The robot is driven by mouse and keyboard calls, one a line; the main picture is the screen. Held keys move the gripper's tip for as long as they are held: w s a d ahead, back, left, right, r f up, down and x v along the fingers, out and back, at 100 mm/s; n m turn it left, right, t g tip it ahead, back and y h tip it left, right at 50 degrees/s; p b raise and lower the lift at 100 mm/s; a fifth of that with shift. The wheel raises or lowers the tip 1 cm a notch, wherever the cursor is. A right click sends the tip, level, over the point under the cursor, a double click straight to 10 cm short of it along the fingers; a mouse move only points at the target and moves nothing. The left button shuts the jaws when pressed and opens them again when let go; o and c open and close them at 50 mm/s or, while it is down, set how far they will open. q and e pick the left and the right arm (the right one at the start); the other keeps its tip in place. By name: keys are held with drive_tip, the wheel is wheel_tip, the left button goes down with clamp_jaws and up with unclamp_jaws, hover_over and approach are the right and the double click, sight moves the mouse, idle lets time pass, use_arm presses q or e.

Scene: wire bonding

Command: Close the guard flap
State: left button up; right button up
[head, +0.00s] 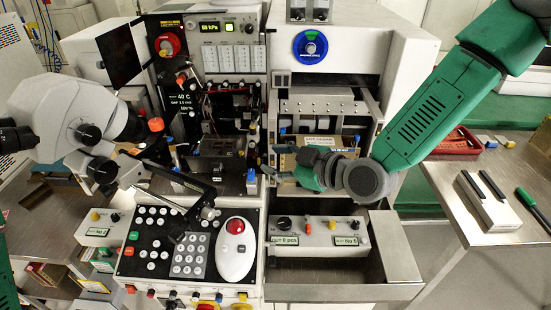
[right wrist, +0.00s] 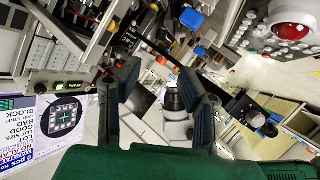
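I cannot clearly make out a guard flap in either view. A dark tilted bar (head: 178,177) stands above the control panel, in front of the bonding area; I cannot tell whether it belongs to the flap. My right gripper (head: 268,164) points left in front of the magazine bay, to the right of the bonding area. In the right wrist view its two dark fingers (right wrist: 165,98) are wide apart with nothing held between them. A black and white cylinder shows beyond the gap. My left gripper is out of view; only a green sliver of my arm shows at the left edge.
The microscope (head: 75,120) juts in from the left. A keypad panel (head: 160,245) with a white controller and red button (head: 236,250) lies below. A grey box (head: 318,236) with knobs stands below my right gripper. A metal table (head: 480,215) is at right.

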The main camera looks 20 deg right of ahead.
sight(237, 157)
clamp_jaws()
drive_tip(key=w+a+f+n+h+b, duration=0.1)
drive_tip(key=n+b, duration=0.3)
drive_tip(key=n, duration=0.6)
drive_tip(key=w+a+f+n+h+b, duration=0.1)
drive_tip(key=n+b, duration=0.4)
drive_tip(key=n, duration=0.6)
drive_tip(key=w+a+f+n+g+h+b, duration=0.1)
drive_tip(key=n+b, duration=0.4)
drive_tip(key=n, duration=0.5)
drive_tip(key=shift+w+a+f+n+h, duration=0.2)
drive_tip(key=shift+w+a+f+h, duration=0.05)
drive_tip(key=shift+w+f, duration=0.2)
drive_tip(key=shift+w+a+f+n+h, duration=0.25)
drive_tip(key=shift+w+f, duration=0.1)
drive_tip(key=shift+f, duration=0.1)
drive_tip(key=shift+w+a+r, duration=0.2)
drive_tip(key=shift+w+a, duration=0.15)
drive_tip(key=shift+w, duration=0.15)
drive_tip(key=shift+w+a+r, duration=0.2)
drive_tip(key=shift+w+a, duration=0.1)
drive_tip(key=shift+w, duration=0.15)
drive_tip(key=shift+w+a+r, duration=0.1)
drive_tip(key=shift+w+a, duration=0.25)
drive_tip(key=shift+w, duration=0.1)
